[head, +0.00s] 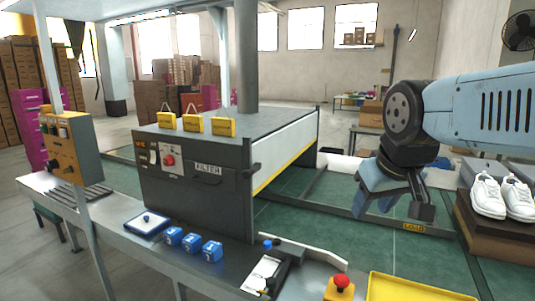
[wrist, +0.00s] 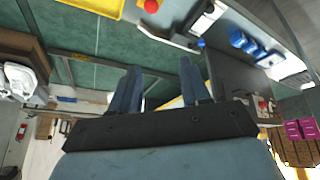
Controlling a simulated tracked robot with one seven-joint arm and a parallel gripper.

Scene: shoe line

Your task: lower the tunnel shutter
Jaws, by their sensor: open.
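The dark grey tunnel (head: 200,185) stands on the line at the centre of the head view. Its shutter (head: 288,152), a pale panel with a yellow lower edge, is on the right side. A dark gap shows below that edge, so the shutter is up. A dark handle (head: 253,170) sticks out at its near end. My gripper (head: 392,204) is open and empty, pointing down to the right of the shutter and apart from it. In the wrist view my gripper (wrist: 160,68) shows two spread blue fingers; the tunnel (wrist: 238,88) is at right, its shutter mostly hidden.
White shoes (head: 503,197) sit on a brown box at right. A red button (head: 341,286), a yellow tray (head: 410,289) and blue blocks (head: 192,242) are along the front. Yellow tags stand on the tunnel top.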

